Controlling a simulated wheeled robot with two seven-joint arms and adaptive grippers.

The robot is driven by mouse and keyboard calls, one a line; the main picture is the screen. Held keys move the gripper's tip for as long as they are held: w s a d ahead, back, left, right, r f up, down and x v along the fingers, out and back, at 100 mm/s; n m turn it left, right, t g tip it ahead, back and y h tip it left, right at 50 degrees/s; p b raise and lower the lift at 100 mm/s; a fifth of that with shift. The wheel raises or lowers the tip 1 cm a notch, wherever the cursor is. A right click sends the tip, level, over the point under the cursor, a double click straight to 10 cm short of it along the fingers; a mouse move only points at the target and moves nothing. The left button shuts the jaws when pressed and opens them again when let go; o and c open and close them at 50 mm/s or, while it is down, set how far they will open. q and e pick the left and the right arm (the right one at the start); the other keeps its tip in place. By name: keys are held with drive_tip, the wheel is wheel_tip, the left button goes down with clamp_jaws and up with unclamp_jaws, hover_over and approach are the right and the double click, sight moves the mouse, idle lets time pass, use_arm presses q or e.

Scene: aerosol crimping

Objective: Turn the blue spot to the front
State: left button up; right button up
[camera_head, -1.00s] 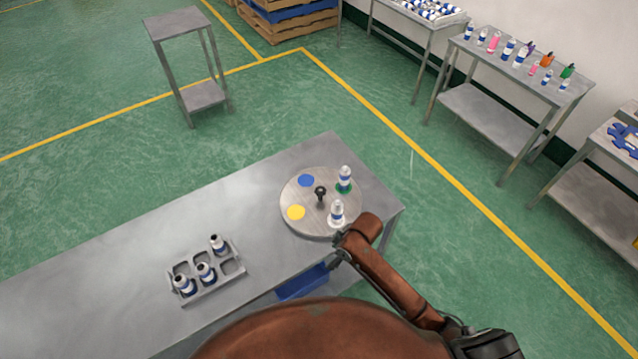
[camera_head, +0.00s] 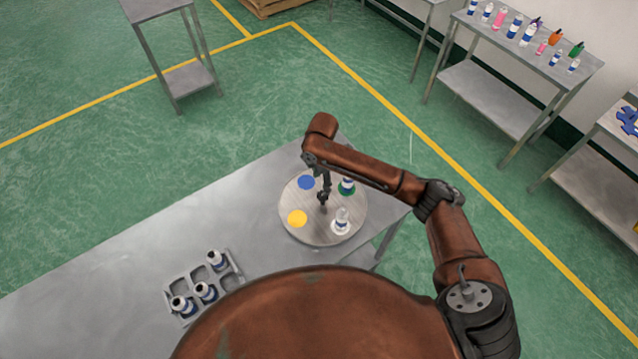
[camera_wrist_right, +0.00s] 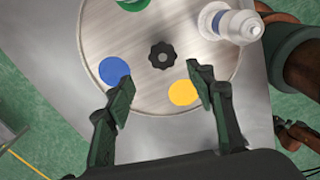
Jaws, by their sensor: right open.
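The round turntable (camera_head: 314,235) lies on the near table's right end. Its blue spot (camera_head: 306,182) is at the back left, its yellow spot (camera_head: 297,218) at the front left. A bottle stands on the green spot (camera_head: 347,191) at the back right, and a clear-topped bottle (camera_head: 341,220) at the front right. My right gripper (camera_head: 325,189) is over the turntable's middle and partly hides the black knob. In the right wrist view my gripper (camera_wrist_right: 160,78) is open and empty, with the knob (camera_wrist_right: 162,55) just beyond its fingertips. The blue spot (camera_wrist_right: 114,70) and yellow spot (camera_wrist_right: 183,92) show near the fingers.
A grey rack (camera_head: 232,283) with several bottles stands on the table (camera_head: 110,270) to the left. A side table (camera_head: 545,62) with several bottles stands at the back right. A small empty stand (camera_head: 190,80) is at the back left. My body covers the front.

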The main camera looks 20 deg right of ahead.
sight(322, 196)
drive_tip(key=shift+f, duration=0.3)
drive_tip(key=f, duration=0.1)
drive_tip(key=s+f, duration=0.1)
drive_tip(key=f, duration=0.1)
drive_tip(key=shift+f+p, duration=0.15)
drive_tip(key=shift+p, duration=0.25)
drive_tip(key=shift+w+f, duration=0.15)
drive_tip(key=shift+f, duration=0.5)
drive_tip(key=shift+w+f, duration=0.15)
drive_tip(key=shift+f, duration=0.75)
drive_tip(key=shift+s+f, duration=0.1)
drive_tip(key=shift+s, duration=0.1)
drive_tip(key=shift+w, duration=0.1)
drive_tip(key=c, duration=1.3)
use_arm(q)
drive_tip(key=shift+s+r, duration=0.55)
drive_tip(key=shift+s, duration=0.35)
use_arm(e)
clamp_jaws()
